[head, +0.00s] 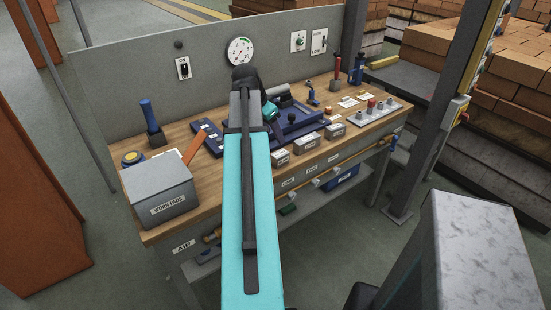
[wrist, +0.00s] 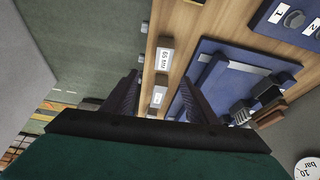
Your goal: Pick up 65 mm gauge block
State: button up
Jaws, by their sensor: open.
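In the wrist view, the 65 mm gauge block (wrist: 165,57) is a small grey block with a white label reading 65 MM, on the wooden bench near its front edge. A second labelled block (wrist: 158,96) lies below it in the picture; its label is too small to read. My gripper (wrist: 160,78) is open and empty, with its dark fingers to either side of this pair in the picture. The 65 mm block shows just beyond the fingertips.
A blue fixture (wrist: 218,90) is close to the right finger in the wrist view.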

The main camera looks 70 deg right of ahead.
aim_at(280, 154)
jog(key=shift+w+f, duration=0.15)
jog(key=shift+w, duration=0.05)
jog(key=shift+p+x, duration=0.9)
jog(key=shift+x, duration=3.25)
jog(key=shift+p+x, duration=1.1)
jog(key=shift+x, duration=1.55)
jog(key=shift+w+a, duration=0.1)
jog(key=shift+w, duration=0.05)
jog(key=shift+c, duration=0.3)
jog(key=c, duration=1.2)
